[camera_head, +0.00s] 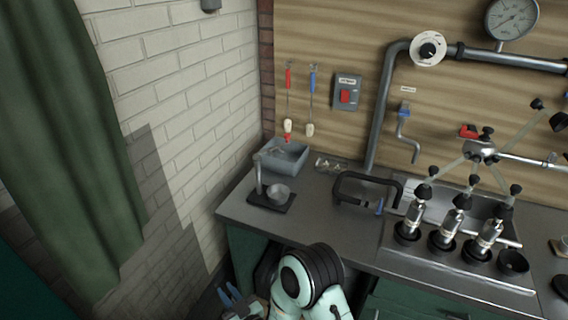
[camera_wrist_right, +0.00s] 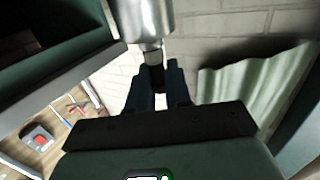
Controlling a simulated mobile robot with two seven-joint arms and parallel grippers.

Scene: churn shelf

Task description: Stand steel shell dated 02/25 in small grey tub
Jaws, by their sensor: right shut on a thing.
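My right gripper (camera_head: 230,295) is low at the bottom of the head view, below the counter's front edge. In the right wrist view its dark fingers (camera_wrist_right: 158,88) are shut on the narrow dark end of a steel shell (camera_wrist_right: 145,20). The shell's shiny body runs out of the top of that view, and no date can be read on it. In the head view I cannot make the held shell out. The small grey tub (camera_head: 298,154) stands at the back left corner of the counter. My left gripper is not in view.
Three steel shells (camera_head: 414,218) stand in black cups beside an empty black cup (camera_head: 513,262). A stand with a metal bowl (camera_head: 279,191) is in front of the tub. A black handle-shaped frame (camera_head: 367,178) stands mid-counter. The counter's front left (camera_head: 310,222) is clear.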

